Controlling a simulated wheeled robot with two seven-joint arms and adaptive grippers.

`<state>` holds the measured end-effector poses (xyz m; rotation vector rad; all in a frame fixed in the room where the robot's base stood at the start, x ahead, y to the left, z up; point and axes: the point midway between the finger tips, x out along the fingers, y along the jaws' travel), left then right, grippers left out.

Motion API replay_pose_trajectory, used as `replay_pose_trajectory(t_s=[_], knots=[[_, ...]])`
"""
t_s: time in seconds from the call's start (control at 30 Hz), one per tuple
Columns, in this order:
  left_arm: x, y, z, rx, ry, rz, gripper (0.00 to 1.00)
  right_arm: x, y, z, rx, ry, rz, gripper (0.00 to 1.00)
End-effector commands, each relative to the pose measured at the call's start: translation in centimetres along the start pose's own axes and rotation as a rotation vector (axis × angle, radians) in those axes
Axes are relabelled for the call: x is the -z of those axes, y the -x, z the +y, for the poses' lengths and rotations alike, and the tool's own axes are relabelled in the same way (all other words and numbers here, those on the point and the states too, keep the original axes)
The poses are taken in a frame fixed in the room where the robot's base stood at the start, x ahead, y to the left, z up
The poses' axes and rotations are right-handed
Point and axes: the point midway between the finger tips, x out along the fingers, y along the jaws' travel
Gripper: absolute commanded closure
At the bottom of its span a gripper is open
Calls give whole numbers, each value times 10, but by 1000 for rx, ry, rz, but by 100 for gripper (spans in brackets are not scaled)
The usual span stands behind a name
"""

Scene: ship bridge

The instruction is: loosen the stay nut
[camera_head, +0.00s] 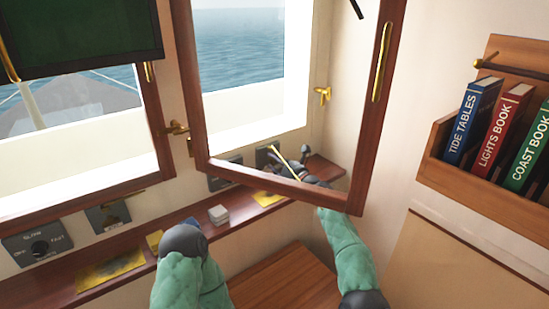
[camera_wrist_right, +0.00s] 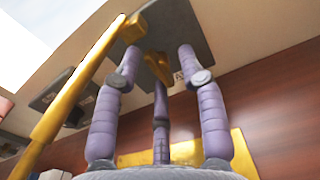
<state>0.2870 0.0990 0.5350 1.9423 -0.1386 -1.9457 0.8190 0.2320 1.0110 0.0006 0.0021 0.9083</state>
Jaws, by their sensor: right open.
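My right gripper (camera_head: 305,168) is behind the lower corner of the open wood-framed window (camera_head: 280,185), near a dark wall plate (camera_head: 266,157). The right wrist view shows its purple fingers (camera_wrist_right: 160,72) apart and empty, pointing at a dark plate (camera_wrist_right: 185,30). A small brass piece (camera_wrist_right: 157,66), which looks like the stay nut, lies between the fingertips, apart from them as far as I can tell. A brass stay bar (camera_wrist_right: 80,85) runs beside the left finger; it also shows in the head view (camera_head: 286,164).
The window frame hangs across my right wrist. A wooden ledge (camera_head: 235,222) with a white block (camera_head: 218,214) and yellow plates (camera_head: 110,268) runs under the windows. A bookshelf (camera_head: 470,185) is on the right wall. A dark screen (camera_head: 80,30) hangs upper left.

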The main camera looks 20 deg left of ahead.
Motion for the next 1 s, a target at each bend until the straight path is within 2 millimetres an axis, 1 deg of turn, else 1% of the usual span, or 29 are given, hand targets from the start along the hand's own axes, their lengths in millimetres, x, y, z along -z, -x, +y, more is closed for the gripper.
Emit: replay_pose_trajectory(t_s=[0.37, 0.4, 0.47, 0.5, 0.53, 0.57, 0.83, 1.0], knots=[[0, 0, 0, 0, 0, -1, 60, 0, -2, 3, 0, 1, 0, 59], [0, 0, 0, 0, 0, -1, 60, 0, -2, 3, 0, 1, 0, 62], [0, 0, 0, 0, 0, -1, 60, 0, -2, 3, 0, 1, 0, 79], [0, 0, 0, 0, 0, -1, 60, 0, -2, 3, 0, 1, 0, 90], [0, 0, 0, 0, 0, -1, 60, 0, -2, 3, 0, 1, 0, 99], [0, 0, 0, 0, 0, -1, 60, 0, -2, 3, 0, 1, 0, 100], [0, 0, 0, 0, 0, -1, 60, -1, -2, 2, 2, 10, -2, 100], [0, 0, 0, 0, 0, -1, 60, -2, -2, 2, 4, 55, -2, 100]])
